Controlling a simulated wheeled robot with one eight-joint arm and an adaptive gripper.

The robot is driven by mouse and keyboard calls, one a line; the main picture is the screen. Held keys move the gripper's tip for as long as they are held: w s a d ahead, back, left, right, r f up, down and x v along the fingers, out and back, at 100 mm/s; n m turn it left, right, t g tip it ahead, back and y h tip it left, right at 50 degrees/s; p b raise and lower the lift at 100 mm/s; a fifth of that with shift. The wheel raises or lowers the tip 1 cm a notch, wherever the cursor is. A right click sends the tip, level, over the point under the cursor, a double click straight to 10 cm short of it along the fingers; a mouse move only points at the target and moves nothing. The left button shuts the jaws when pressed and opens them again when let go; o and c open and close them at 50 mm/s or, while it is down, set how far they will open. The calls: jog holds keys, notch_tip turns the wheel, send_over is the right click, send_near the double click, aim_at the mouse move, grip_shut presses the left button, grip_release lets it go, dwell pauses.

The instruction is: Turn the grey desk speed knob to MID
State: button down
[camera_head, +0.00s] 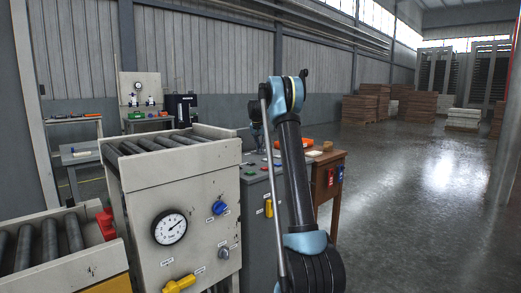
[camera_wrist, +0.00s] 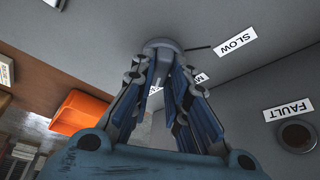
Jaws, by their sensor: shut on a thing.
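In the wrist view my gripper (camera_wrist: 165,62) is closed around the grey speed knob (camera_wrist: 164,45), a finger on each side of it. The knob's rounded top shows between and beyond the fingertips. A short dark line beside the knob points toward the SLOW label (camera_wrist: 235,41). A second label (camera_wrist: 201,79), partly hidden by the right finger, shows only a letter like M. The grey desk (camera_head: 258,212) stands behind the roller press in the head view. There my arm hides part of the desk, and the knob and fingertips cannot be made out.
A FAULT label and a round dark lamp (camera_wrist: 296,136) sit on the panel at right in the wrist view. An orange object (camera_wrist: 80,112) lies at left. The roller press (camera_head: 165,205) with gauge and blue knob stands left of my arm. Open floor (camera_head: 420,200) lies right.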

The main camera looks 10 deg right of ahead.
jog(key=shift+f+n, duration=0.15)
jog(key=shift+n, duration=0.15)
jog(key=n+y, duration=0.1)
jog(key=n, duration=0.1)
jog(key=n+y, duration=0.1)
jog(key=n, duration=0.2)
jog(key=shift+d+n, duration=0.2)
jog(key=shift+n, duration=0.1)
jog(key=n+y, duration=0.2)
jog(key=n, duration=0.3)
jog(key=shift+w+d, duration=0.1)
jog(key=shift+n+y, duration=0.3)
jog(key=shift+n, duration=0.1)
jog(key=c, duration=1.6)
grip_release()
jog(key=shift+f+g, duration=0.1)
jog(key=shift+g, duration=0.2)
jog(key=shift+o, duration=0.2)
jog(key=v, duration=1.2)
